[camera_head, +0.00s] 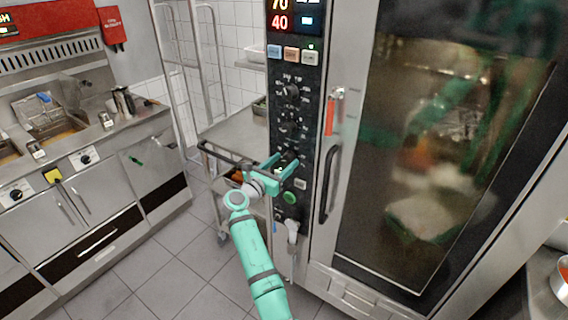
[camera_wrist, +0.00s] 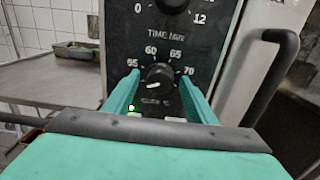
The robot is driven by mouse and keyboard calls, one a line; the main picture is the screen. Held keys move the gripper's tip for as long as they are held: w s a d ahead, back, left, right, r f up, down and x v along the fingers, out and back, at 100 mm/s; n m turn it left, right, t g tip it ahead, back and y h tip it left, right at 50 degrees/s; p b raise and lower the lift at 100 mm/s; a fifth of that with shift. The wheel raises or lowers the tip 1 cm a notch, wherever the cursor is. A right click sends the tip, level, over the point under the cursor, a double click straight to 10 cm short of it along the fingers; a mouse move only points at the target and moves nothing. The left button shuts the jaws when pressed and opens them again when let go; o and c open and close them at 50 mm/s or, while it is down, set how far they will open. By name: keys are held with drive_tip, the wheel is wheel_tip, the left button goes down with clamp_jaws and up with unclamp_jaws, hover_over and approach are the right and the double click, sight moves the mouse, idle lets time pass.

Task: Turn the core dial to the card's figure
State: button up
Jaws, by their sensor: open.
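The core dial (camera_wrist: 160,76) is a round dark knob on the oven's black panel, with 55, 60, 65 and 70 printed around its upper half. A pale mark shows on the knob's lower left. In the wrist view my teal gripper (camera_wrist: 159,82) is open, one finger on each side of the knob; I cannot tell whether they touch it. In the head view my gripper (camera_head: 284,162) reaches the lower part of the control panel (camera_head: 283,118) and partly hides the dial. I cannot make out a card with a figure.
Another dial (camera_wrist: 172,4) marked for time sits above. The oven door handle (camera_head: 329,185) stands out close on the right. A steel trolley (camera_head: 228,130) is on the left. A green button (camera_head: 290,198) is below my gripper. The tiled floor at left is clear.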

drive_tip(key=c, duration=1)
drive_tip(key=m, duration=0.4)
drive_tip(key=shift+d, duration=0.1)
drive_tip(key=m, duration=0.4)
drive_tip(key=shift+m, duration=0.3)
drive_tip(key=m, duration=0.4)
drive_tip(key=shift+d+m, duration=0.15)
drive_tip(key=shift+m, duration=0.15)
drive_tip(key=shift+d+f+m, duration=0.1)
drive_tip(key=shift+m, duration=2.1)
